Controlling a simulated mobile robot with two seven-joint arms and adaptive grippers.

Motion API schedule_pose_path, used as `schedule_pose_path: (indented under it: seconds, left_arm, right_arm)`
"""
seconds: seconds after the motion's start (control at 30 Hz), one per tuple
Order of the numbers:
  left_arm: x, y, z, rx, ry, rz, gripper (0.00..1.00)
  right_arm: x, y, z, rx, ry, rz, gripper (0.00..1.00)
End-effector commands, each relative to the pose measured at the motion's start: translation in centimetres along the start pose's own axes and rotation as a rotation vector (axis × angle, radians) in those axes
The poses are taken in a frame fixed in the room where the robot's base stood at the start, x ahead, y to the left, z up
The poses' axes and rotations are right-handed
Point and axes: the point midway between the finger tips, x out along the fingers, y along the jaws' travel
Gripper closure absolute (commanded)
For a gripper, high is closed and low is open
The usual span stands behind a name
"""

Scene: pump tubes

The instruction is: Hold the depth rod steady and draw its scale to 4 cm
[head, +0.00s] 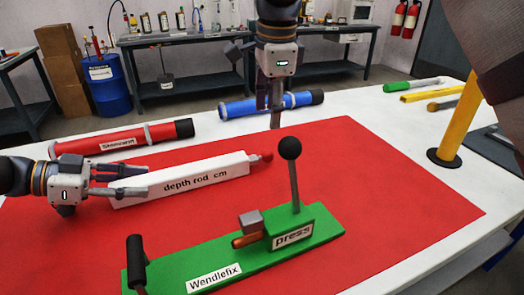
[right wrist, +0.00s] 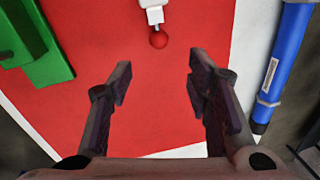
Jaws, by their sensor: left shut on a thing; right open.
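The depth rod (head: 185,180) is a long white block labelled "depth rod cm", lying on the red mat. A red knob (head: 266,157) sits on a short grey end at its right; no scale marks are readable. My left gripper (head: 132,181) is shut on the rod's left part. My right gripper (head: 270,118) is open and empty, pointing down above the mat near the knob. In the right wrist view the red knob (right wrist: 158,40) lies ahead of the open fingertips (right wrist: 160,74), apart from them. The rod's white end (right wrist: 152,4) shows at the top edge.
A green press (head: 235,254) with a black-knobbed lever stands in front on the red mat (head: 400,190). A red pump tube (head: 120,140) and a blue one (head: 265,106) lie behind. A yellow post (head: 460,125) stands at right. The mat's right part is clear.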

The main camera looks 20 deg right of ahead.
Motion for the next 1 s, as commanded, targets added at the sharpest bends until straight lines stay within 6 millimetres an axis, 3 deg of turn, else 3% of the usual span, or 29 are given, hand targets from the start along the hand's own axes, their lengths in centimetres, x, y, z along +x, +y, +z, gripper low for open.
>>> schedule_pose_path:
  seconds: [0.17, 0.4, 0.6, 0.97, 1.0]
  left_arm:
    - [0.0, 0.0, -0.1, 0.0, 0.002, 0.0, 1.0]
    - [0.0, 0.0, -0.1, 0.001, 0.002, 0.0, 1.0]
    - [0.0, 0.0, -0.1, 0.001, 0.002, 0.0, 1.0]
    - [0.0, 0.0, -0.1, 0.001, 0.002, 0.0, 1.0]
    - [0.0, 0.0, -0.1, 0.001, 0.002, 0.0, 1.0]
  right_arm:
    - [1.2, 0.5, -0.2, 0.034, 0.003, -0.017, 0.54]
    - [7.3, 0.4, -0.2, 0.033, 0.004, -0.014, 0.54]
    - [10.9, 0.3, -0.2, 0.033, 0.002, -0.017, 0.54]
    - [11.9, 0.2, -0.2, 0.032, 0.002, -0.018, 0.54]
    - [11.9, 0.2, -0.2, 0.032, 0.002, -0.018, 0.61]
